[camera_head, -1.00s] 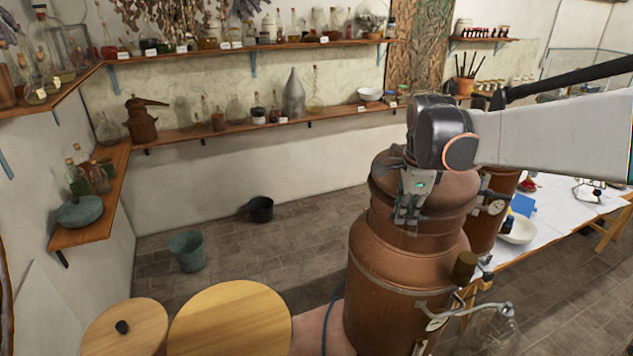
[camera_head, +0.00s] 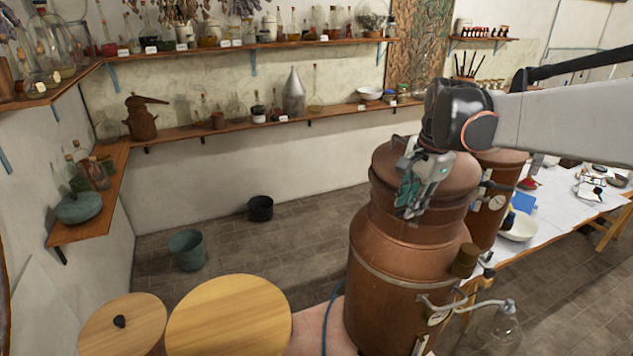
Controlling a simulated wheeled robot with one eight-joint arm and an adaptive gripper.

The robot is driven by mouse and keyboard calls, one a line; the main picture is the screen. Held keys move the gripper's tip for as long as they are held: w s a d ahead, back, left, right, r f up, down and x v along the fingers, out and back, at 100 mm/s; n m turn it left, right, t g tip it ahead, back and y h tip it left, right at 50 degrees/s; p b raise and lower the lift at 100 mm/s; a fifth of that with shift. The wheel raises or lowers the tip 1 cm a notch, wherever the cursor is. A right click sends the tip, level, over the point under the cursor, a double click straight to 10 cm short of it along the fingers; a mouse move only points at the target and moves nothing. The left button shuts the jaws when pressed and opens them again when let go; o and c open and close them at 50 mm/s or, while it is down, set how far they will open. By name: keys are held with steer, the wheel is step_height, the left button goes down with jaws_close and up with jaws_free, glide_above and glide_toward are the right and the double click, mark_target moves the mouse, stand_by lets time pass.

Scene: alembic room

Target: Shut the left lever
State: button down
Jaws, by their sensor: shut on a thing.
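The copper still (camera_head: 385,285) stands at the centre right, with its round copper lid or upper part (camera_head: 388,165) on top. My gripper (camera_head: 411,208) is at the front of the still's upper part, pointing down and tilted. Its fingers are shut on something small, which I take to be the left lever. The fingers and the gripper body hide the lever, so its shape and angle cannot be told.
A second copper vessel (camera_head: 492,225) with a gauge stands close behind on the right. Two round wooden lids (camera_head: 230,325) lie at the front left. Shelves with glassware line the walls. Two buckets (camera_head: 187,250) stand on the open floor at left.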

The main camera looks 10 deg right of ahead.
steer(key=shift+s+d+f+n+g+y+b, duration=0.1)
steer(key=shift+s+d+n+g+y+b, duration=0.3)
steer(key=shift+n, duration=1.05)
steer(key=shift+s+a+f+n+t+y+b, duration=0.1)
steer(key=shift+s+n+b, duration=0.35)
steer(key=shift+n, duration=1.05)
steer(key=shift+s+d+f+n+g+y+b, duration=0.1)
steer(key=shift+d+n+g+y+b, duration=0.15)
steer(key=shift+n+b, duration=0.8)
steer(key=shift+r+n+p, duration=0.1)
steer(key=shift+n+p, duration=0.3)
steer(key=shift+n, duration=0.2)
steer(key=c, duration=1.9)
jaws_free()
steer(key=shift+s, duration=0.1)
steer(key=shift+r, duration=0.1)
step_height(320, 180, up, 12)
steer(key=s+d, duration=0.1)
steer(key=d, duration=0.1)
